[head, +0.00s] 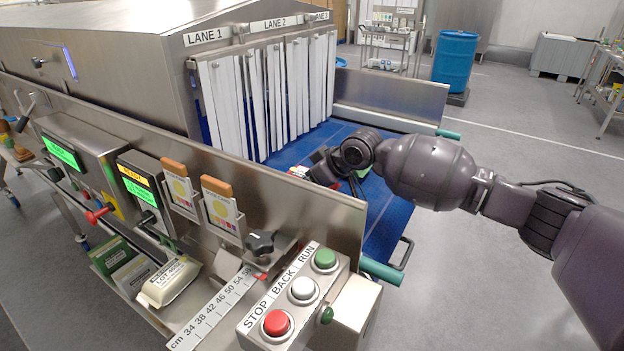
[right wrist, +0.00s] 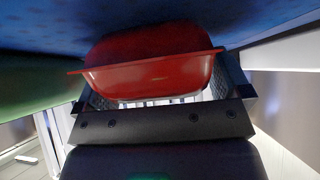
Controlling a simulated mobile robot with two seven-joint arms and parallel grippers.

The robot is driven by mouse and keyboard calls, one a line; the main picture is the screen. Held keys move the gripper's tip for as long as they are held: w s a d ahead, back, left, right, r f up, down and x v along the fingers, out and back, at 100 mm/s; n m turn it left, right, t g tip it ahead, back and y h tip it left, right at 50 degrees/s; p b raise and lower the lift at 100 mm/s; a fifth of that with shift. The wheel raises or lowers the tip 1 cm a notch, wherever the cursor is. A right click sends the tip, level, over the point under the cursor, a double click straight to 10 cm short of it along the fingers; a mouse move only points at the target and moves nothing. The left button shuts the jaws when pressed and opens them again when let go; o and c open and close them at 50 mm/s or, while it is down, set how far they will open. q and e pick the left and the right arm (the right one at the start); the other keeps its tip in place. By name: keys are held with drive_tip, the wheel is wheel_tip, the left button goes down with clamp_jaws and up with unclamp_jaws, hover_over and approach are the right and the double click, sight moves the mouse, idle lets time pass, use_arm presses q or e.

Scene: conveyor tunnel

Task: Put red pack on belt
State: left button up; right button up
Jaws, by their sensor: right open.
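The red pack (right wrist: 150,72) is a shallow red tray with a rim. In the right wrist view it lies against the blue belt (right wrist: 60,25), between the two fingers of my right gripper (right wrist: 160,90). The fingers are open on either side of it; I cannot tell whether they touch it. In the head view my right gripper (head: 322,168) is low over the blue belt (head: 385,205), in front of the strip curtains. There the gripper and the side wall mostly hide the pack. My left gripper is not in view.
White strip curtains (head: 270,95) hang from the steel tunnel (head: 110,60). A steel side wall (head: 320,210) runs along the near side of the belt. A button box (head: 295,300) stands in front. A blue drum (head: 455,62) stands on the floor behind.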

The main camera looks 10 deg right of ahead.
drive_tip(key=shift+r, duration=0.15)
drive_tip(key=shift+s+d+r, duration=0.2)
drive_tip(key=shift+d+r, duration=0.05)
drive_tip(key=shift+d, duration=0.05)
drive_tip(key=v, duration=1.1)
drive_tip(key=shift+s, duration=0.1)
